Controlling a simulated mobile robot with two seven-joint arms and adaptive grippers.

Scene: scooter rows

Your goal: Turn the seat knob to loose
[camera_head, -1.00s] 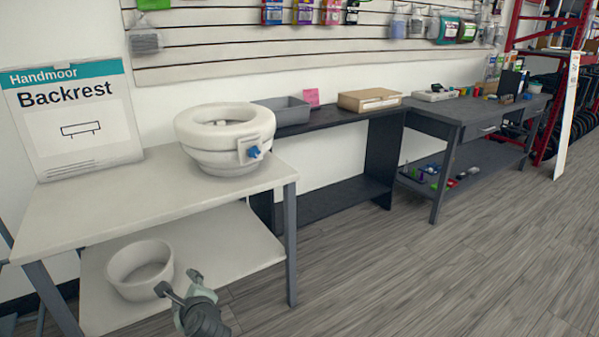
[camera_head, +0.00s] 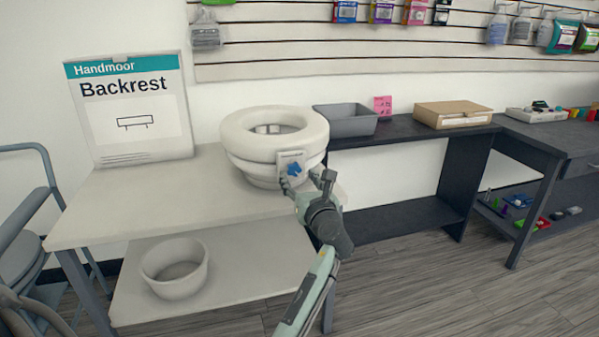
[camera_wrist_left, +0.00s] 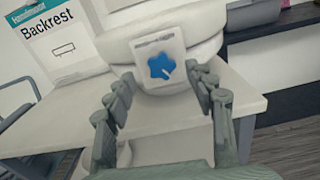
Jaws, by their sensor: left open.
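The white raised toilet seat (camera_head: 262,137) stands on the table top near its right end. A blue star-shaped knob (camera_head: 294,168) sits on a pale plate (camera_head: 291,158) at the seat's front. My left gripper (camera_head: 307,180) is open in front of the knob, its fingers spread to either side. In the left wrist view the blue knob (camera_wrist_left: 161,67) shows between the open fingers (camera_wrist_left: 160,85), ahead of the tips and apparently apart from them. The plate's markings are too small to read. My right gripper is not in view.
The seat stands on a light table (camera_head: 120,208) with a lower shelf holding a white bowl (camera_head: 176,268). A Backrest box (camera_head: 130,110) stands behind left. A dark shelf to the right carries a grey tray (camera_head: 345,120) and a cardboard box (camera_head: 453,113). Floor at right is clear.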

